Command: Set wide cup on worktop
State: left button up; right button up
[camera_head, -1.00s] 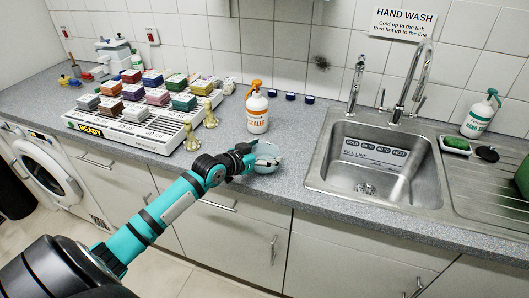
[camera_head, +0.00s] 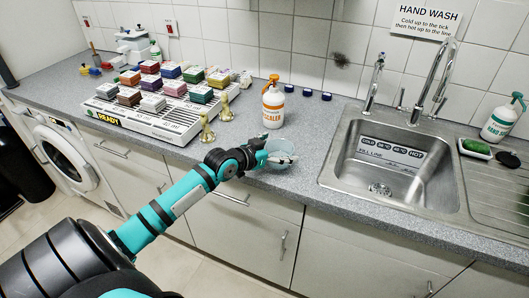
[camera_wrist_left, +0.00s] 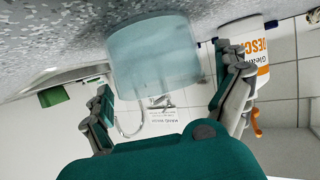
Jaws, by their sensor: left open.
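The wide cup (camera_head: 281,146) is pale blue and see-through. It is on the worktop (camera_head: 325,150) near the front edge, left of the sink. My left gripper (camera_head: 276,156) is at the cup, on its front side. In the left wrist view, which is upside down, the cup (camera_wrist_left: 155,55) appears upright with its base at the worktop. The gripper's two fingers (camera_wrist_left: 165,95) are spread on either side of it, with gaps showing, so the gripper is open. My right gripper is not in view.
An orange-topped descaler bottle (camera_head: 273,104) stands just behind the cup. Two brass-coloured pieces (camera_head: 207,127) and a white rack of coloured blocks (camera_head: 165,124) stand to the left. The steel sink (camera_head: 395,165) is to the right. Small dark blue items (camera_head: 307,92) lie by the wall.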

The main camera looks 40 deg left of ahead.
pick_arm(q)
jog(key=v, duration=1.1)
jog(key=shift+b, duration=0.35)
